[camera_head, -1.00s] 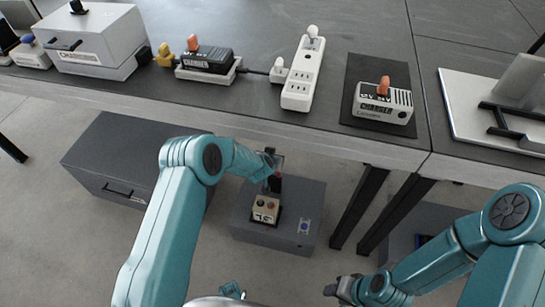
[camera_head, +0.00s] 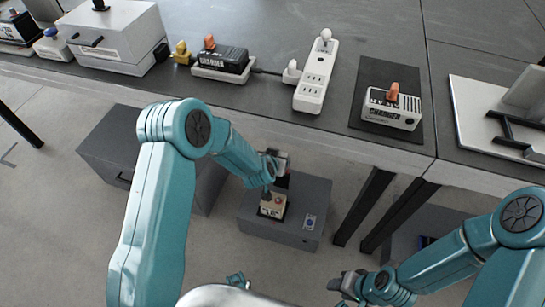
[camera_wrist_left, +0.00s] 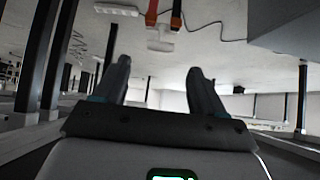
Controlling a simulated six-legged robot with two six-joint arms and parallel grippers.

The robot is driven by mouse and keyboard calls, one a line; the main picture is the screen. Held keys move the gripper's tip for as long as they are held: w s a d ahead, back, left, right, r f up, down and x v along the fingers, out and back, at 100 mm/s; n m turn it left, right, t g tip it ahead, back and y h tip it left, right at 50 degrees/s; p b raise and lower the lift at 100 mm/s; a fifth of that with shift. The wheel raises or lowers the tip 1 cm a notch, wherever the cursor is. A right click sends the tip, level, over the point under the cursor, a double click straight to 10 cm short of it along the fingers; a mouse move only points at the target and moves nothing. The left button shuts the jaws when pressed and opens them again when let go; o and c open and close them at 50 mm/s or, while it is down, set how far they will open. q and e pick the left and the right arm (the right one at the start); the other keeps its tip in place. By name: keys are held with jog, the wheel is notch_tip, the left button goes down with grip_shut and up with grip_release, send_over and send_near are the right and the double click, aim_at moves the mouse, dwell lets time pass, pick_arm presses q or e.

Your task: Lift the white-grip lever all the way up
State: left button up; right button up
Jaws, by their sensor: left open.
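A round white knob (camera_head: 326,36) stands at the far end of the white power strip (camera_head: 313,80) on the bench; it is the white grip I can make out. My left gripper (camera_head: 274,172) is well below and in front of the bench, above a grey box on the floor, far from the knob. In the left wrist view its two fingers (camera_wrist_left: 160,85) are spread apart with nothing between them. My right gripper (camera_head: 345,284) is low at the bottom of the head view, away from the bench; its jaws are too small to read.
A charger with an orange lever (camera_head: 392,106) sits right of the strip; another black charger (camera_head: 222,60) sits left. The grey box (camera_head: 300,215) carries a beige button panel (camera_head: 272,206). The bench's front edge lies between my left gripper and the strip.

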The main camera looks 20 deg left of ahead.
pick_arm(q)
jog(key=v, duration=0.4)
jog(key=shift+s+r+p, duration=0.15)
jog(key=shift+s+p, duration=0.05)
jog(key=shift+p, duration=0.1)
jog(key=s+a+f+g, duration=0.1)
jog(key=s+f+g, duration=0.2)
jog(key=s+f, duration=0.5)
jog(key=s+d+n+g+h, duration=0.1)
jog(key=s+d+g+h, duration=0.15)
jog(key=s, duration=0.75)
jog(key=s+d+n+g+h, duration=0.1)
jog(key=s+d+g+h, duration=0.15)
jog(key=s, duration=0.75)
notch_tip(320, 180, up, 18)
jog(key=y+p, duration=0.1)
jog(key=p, duration=1.7)
jog(key=shift+r+g+p, duration=0.15)
jog(key=shift+g+p, duration=0.15)
jog(key=shift+g, duration=0.1)
